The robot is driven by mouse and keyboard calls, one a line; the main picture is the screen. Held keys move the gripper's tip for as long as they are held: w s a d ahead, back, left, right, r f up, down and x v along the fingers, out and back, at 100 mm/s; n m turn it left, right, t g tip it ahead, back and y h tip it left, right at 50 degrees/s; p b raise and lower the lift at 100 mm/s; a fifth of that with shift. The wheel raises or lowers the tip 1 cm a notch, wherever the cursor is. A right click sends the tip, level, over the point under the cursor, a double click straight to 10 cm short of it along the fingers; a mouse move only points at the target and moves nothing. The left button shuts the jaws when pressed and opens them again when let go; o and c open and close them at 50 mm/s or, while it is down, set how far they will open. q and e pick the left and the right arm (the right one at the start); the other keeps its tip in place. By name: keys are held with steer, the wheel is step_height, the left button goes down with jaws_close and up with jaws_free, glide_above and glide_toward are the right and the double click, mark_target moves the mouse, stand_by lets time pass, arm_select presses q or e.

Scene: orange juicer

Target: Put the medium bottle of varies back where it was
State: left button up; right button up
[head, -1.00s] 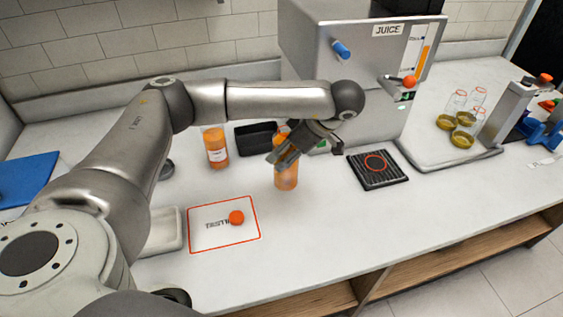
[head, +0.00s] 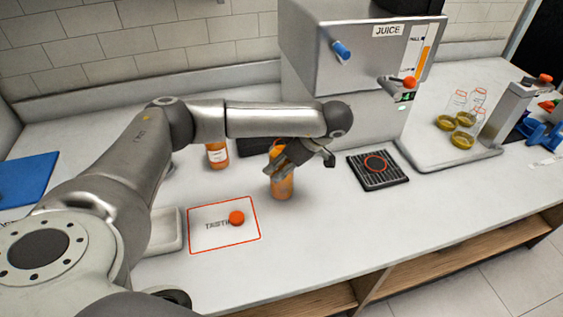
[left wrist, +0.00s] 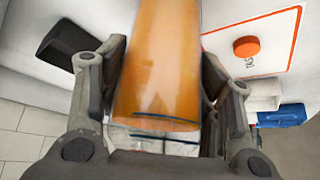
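An orange juice bottle (head: 282,187) stands roughly upright in front of the juicer, near the middle of the counter. My left gripper (head: 290,157) is around its upper part, and the arm hides some of it. In the left wrist view the bottle (left wrist: 160,70) fills the space between the two fingers, which lie close against its sides. I cannot tell whether its base touches the counter. A second orange bottle with a white label (head: 217,156) stands further left, partly behind my arm. My right gripper is not in view.
A red-edged tasting mat (head: 196,240) with an orange cap (head: 236,218) lies at front left. A black drip grid (head: 394,176) lies right of the bottle. The juicer (head: 330,80) stands behind. Clear bottles (head: 477,98) stand on a tray at right. The front middle counter is clear.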

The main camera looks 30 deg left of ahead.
arm_select(q)
steer(key=o, duration=0.3)
steer(key=shift+r, duration=0.15)
steer(key=v, duration=1.2)
steer(key=shift+r+p, duration=0.1)
steer(key=shift+p, duration=0.25)
